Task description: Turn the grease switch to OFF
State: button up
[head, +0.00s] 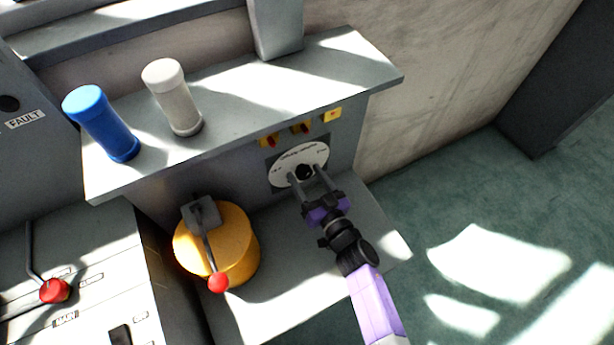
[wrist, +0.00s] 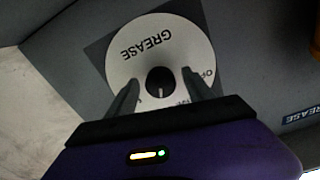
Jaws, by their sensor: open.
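The grease switch is a round white dial plate (head: 287,159) with a black knob (head: 305,171) at its middle, on a dark square on the grey panel. In the wrist view the plate (wrist: 142,58) reads GREASE, and the knob (wrist: 160,82) carries a pale pointer line. Part of an "OF" label shows at the plate's right edge; the rest is hidden by a finger. My gripper (head: 307,183) is open in front of the dial. In the wrist view its fingers (wrist: 162,90) stand on either side of the knob, and I cannot tell whether they touch it.
A yellow drum (head: 236,246) with a red-tipped lever (head: 217,281) stands left of my gripper. A grey shelf (head: 260,90) above holds a blue cylinder (head: 102,124) and a white cylinder (head: 172,97). Small yellow-and-red switches (head: 302,127) sit above the dial. Open floor lies to the right.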

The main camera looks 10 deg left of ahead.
jog(key=shift+c, duration=0.4)
grip_shut()
jog(key=shift+n, duration=0.4)
jog(key=n+b, duration=0.1)
jog(key=n, duration=0.2)
jog(key=shift+n, duration=0.4)
jog(key=n+b, duration=0.1)
jog(key=n, duration=0.3)
jog(key=n+b, duration=0.1)
jog(key=n, duration=0.4)
jog(key=n+b, duration=0.1)
jog(key=n, duration=0.3)
jog(key=shift+n, duration=0.3)
